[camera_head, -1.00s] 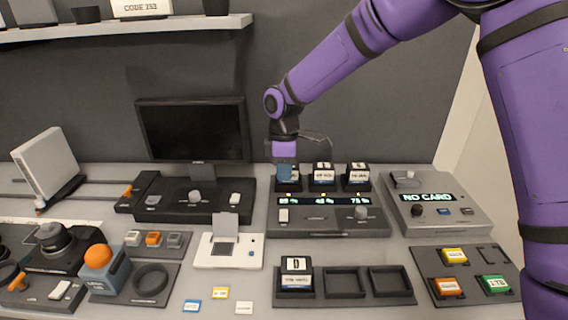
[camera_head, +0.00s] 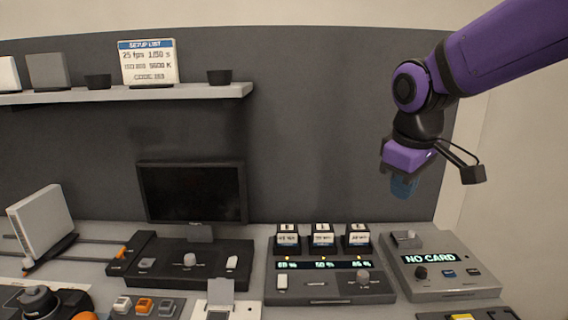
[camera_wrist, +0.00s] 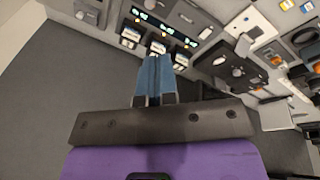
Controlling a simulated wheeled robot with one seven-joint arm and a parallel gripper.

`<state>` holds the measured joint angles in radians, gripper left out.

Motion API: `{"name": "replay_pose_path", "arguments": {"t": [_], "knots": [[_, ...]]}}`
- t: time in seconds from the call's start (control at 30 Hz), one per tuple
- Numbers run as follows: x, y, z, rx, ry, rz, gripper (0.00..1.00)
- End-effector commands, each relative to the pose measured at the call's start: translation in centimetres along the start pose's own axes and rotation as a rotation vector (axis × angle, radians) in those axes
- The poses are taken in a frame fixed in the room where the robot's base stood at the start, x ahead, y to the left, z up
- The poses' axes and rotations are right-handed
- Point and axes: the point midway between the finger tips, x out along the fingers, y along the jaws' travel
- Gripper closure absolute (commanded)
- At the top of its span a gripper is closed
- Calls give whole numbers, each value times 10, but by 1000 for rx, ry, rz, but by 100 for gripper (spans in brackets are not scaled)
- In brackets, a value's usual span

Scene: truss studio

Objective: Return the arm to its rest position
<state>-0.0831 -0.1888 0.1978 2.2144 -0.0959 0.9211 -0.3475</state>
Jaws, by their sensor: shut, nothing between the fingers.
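My purple arm reaches in from the upper right in the head view. My gripper (camera_head: 403,187), with blue fingers pointing down, hangs in the air above and behind the card reader that reads NO CARD (camera_head: 437,262). In the wrist view the blue fingers of my gripper (camera_wrist: 155,62) lie side by side, shut, with nothing between them. Three batteries (camera_head: 322,237) stand in the charger (camera_head: 325,288), apart from the gripper.
A black monitor (camera_head: 191,192) stands at the back of the desk. A white console (camera_head: 42,222) stands at the left. The air around the gripper is clear.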

Motion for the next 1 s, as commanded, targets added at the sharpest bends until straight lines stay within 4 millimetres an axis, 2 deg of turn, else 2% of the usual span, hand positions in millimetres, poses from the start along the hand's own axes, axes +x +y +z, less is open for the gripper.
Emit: {"name": "replay_pose_path", "arguments": {"t": [0.03,0.2,0.4,0.53,0.73,1.0], "knots": [[-9,1,16,51,18,13,100],[-30,1,66,232,74,37,100],[-45,-7,122,439,150,47,100],[-49,-14,152,558,199,43,100],[-50,-23,180,668,246,32,100],[-49,-25,185,693,255,28,100]]}}
